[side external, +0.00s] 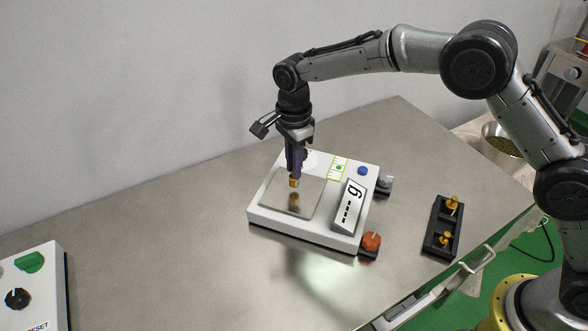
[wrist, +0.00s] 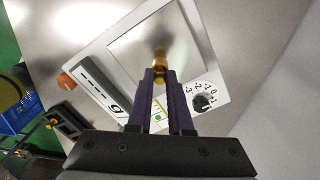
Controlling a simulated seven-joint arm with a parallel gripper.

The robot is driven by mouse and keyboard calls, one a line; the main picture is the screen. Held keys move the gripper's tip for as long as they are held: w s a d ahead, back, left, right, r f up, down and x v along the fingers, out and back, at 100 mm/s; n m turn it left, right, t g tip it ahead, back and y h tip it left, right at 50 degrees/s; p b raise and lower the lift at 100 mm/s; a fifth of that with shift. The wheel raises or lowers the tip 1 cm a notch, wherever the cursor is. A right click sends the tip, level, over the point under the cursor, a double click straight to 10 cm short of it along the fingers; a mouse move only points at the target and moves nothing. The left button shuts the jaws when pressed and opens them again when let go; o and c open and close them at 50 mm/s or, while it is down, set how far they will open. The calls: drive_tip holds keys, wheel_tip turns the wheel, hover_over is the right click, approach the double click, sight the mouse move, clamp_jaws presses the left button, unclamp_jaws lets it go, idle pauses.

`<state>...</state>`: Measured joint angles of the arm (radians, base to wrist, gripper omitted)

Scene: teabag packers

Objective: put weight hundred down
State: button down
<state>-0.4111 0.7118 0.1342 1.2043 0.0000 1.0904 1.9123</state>
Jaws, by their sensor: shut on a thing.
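My gripper (side external: 294,178) is over the weighing plate (side external: 277,197) of the white scale (side external: 302,231). It is shut on a small brass weight (side external: 294,183). In the wrist view the weight (wrist: 160,72) sits between the fingertips (wrist: 160,75), in front of the scale's square plate (wrist: 184,38). A reflection of the weight shows on the plate below it, and a gap seems to lie between them. The scale's display (side external: 349,206) reads dashes and "g".
A black holder (side external: 443,228) with two brass weights stands right of the scale. An orange knob (side external: 371,241) and a grey knob (side external: 385,183) stick out from the scale's right side. A white box with a green button (side external: 29,263) is at the lower left. Bare steel table surrounds the scale.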

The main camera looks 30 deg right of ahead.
drive_tip(key=shift+f, duration=0.9)
drive_tip(key=shift+f, duration=0.2)
drive_tip(key=c, duration=0.8)
unclamp_jaws()
drive_tip(key=shift+c, duration=0.2)
drive_tip(key=shift+r, duration=0.1)
wheel_tip(320, 180, up, 12)
drive_tip(key=shift+r, duration=0.1)
